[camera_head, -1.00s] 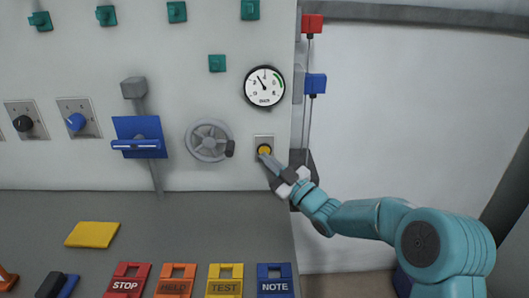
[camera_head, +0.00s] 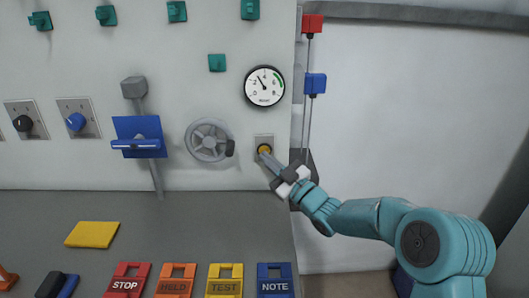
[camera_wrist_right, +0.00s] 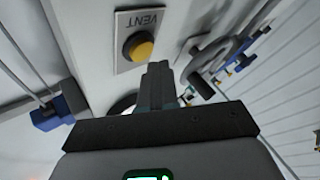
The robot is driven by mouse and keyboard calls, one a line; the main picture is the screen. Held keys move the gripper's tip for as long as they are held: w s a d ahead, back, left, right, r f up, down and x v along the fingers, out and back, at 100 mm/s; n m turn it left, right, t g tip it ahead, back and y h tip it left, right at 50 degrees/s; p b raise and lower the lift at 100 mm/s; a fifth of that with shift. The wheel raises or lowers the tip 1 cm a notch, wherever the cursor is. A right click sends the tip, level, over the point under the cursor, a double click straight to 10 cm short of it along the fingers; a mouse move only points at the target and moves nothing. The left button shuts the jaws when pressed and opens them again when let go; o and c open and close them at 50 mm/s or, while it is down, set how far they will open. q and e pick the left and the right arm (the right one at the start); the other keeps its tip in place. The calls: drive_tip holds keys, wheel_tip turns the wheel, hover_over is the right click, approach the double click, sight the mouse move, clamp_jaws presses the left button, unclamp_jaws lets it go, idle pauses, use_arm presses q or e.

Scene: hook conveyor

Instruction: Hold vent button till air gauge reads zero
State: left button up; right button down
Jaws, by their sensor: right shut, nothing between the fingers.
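The yellow vent button (camera_head: 264,149) sits on a small grey plate on the wall panel. In the right wrist view the same button (camera_wrist_right: 139,46) shows beside an upside-down VENT label. My right gripper (camera_head: 267,157) is shut and empty, with its fingertips at the button's lower edge. In the wrist view the fingertips (camera_wrist_right: 158,68) overlap the plate edge close to the button; I cannot tell whether they touch or press it. The round white air gauge (camera_head: 264,87) is above the button. Its needle points up and left, clearly off zero. My left gripper is not in view.
A grey handwheel (camera_head: 208,140) is just left of the button. A blue lever plate (camera_head: 139,130) is further left. Red (camera_head: 312,24) and blue (camera_head: 316,84) blocks hang on rods at the panel's right edge. Several labelled tags and a yellow pad (camera_head: 92,234) lie on the desk below.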

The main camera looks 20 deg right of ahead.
drive_tip(key=shift+w+d, duration=0.1)
drive_tip(key=shift+w, duration=0.3)
drive_tip(key=shift+w+d+b, duration=0.1)
drive_tip(key=shift+w+b, duration=0.25)
drive_tip(key=shift+w, duration=0.05)
idle(1.4)
drive_tip(key=shift+s, duration=0.1)
drive_tip(key=shift+s+a+b, duration=0.2)
drive_tip(key=shift+s+b, duration=0.5)
drive_tip(key=shift+b, duration=0.1)
